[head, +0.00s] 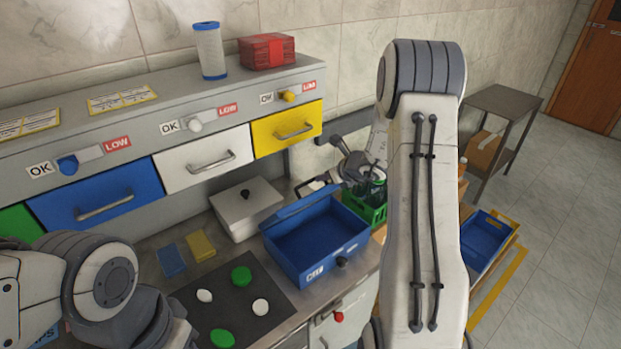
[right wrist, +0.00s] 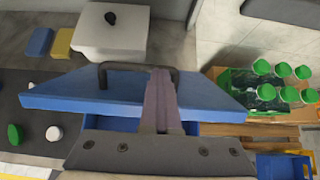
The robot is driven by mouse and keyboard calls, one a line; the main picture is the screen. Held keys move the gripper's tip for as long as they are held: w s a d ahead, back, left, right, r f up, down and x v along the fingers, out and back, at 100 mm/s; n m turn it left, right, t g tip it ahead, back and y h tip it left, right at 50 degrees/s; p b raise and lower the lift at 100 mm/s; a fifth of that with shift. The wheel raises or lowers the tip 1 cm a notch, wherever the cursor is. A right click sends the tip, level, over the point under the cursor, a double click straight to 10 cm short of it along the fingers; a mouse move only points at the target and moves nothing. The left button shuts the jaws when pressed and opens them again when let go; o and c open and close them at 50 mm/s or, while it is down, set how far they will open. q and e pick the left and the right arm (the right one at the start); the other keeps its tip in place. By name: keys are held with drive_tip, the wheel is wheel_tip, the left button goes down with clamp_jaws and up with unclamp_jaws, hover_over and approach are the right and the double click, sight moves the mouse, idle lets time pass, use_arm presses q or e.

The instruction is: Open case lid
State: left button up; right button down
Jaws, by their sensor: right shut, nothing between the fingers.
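The blue case (head: 342,268) stands on the steel counter with a white label and a dark knob on its front. Its inside shows in the head view and looks empty. The blue lid (head: 300,204) is raised along the case's back side, seen nearly edge-on. In the right wrist view the lid (right wrist: 60,92) is a broad blue panel with a dark bar handle (right wrist: 105,68). My right gripper (right wrist: 160,75) is shut and empty, its fingers overlapping the handle's right part; contact is unclear. In the head view it is behind the case, partly hidden. My left gripper is out of view.
A white box (head: 240,218) with a black knob stands left of the case. A green crate of bottles (head: 378,212) is close on the right. A dark mat (head: 222,296) with green and white caps lies in front. Drawers (head: 205,158) line the back.

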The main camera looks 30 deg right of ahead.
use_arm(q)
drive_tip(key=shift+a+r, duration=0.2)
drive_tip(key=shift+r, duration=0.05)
use_arm(e)
drive_tip(key=w+a+r, duration=0.1)
drive_tip(key=w, duration=0.4)
drive_tip(key=shift+w+r, duration=0.35)
drive_tip(key=shift+a, duration=0.1)
